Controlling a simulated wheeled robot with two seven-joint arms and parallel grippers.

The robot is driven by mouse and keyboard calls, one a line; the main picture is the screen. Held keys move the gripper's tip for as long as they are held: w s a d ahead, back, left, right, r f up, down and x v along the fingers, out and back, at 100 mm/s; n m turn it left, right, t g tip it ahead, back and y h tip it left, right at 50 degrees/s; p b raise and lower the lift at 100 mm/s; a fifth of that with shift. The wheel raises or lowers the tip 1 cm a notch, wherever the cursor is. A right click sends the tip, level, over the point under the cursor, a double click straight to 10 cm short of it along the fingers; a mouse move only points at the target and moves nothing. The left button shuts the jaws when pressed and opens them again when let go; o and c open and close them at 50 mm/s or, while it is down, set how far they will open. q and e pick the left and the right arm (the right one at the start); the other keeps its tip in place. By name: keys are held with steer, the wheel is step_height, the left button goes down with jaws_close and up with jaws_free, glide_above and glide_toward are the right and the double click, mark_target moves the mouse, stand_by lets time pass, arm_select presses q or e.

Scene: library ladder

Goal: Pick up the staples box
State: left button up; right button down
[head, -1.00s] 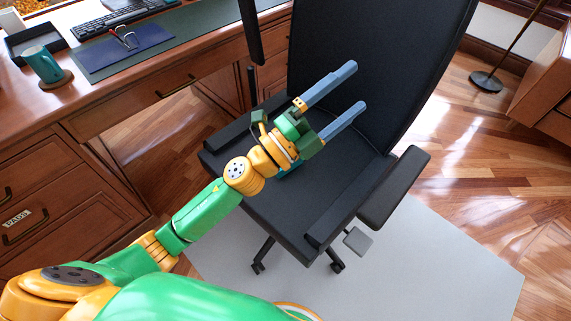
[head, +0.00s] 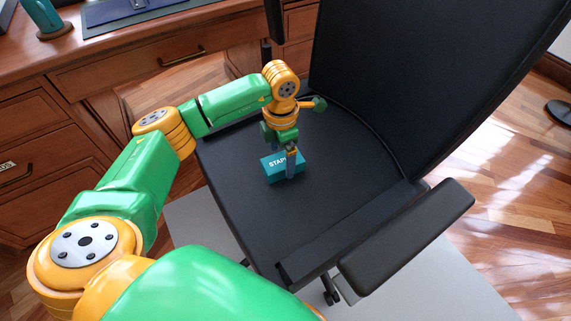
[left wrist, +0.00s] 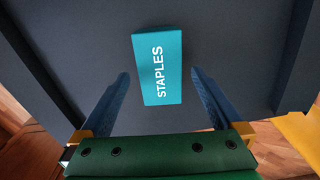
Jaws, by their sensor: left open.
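The teal staples box (head: 282,173), with white "STAPLES" lettering, lies on the seat of the black office chair (head: 330,205). In the left wrist view the box (left wrist: 158,66) sits ahead of and partly between my two blue fingers, with a gap on each side. My left gripper (head: 290,160) points down over the box in the head view and hides part of its top. In the left wrist view my left gripper (left wrist: 158,88) is open and empty. My right gripper is not in view.
The chair's armrest (head: 408,236) is at the right and its tall backrest (head: 420,80) rises behind the seat. The wooden desk (head: 120,65) stands at the left, with a teal mug (head: 42,14) on it. The seat around the box is bare.

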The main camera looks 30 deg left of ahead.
arm_select(q)
step_height(320, 180, down, 2)
steer(key=shift+w+d+f, duration=0.1)
jaws_close()
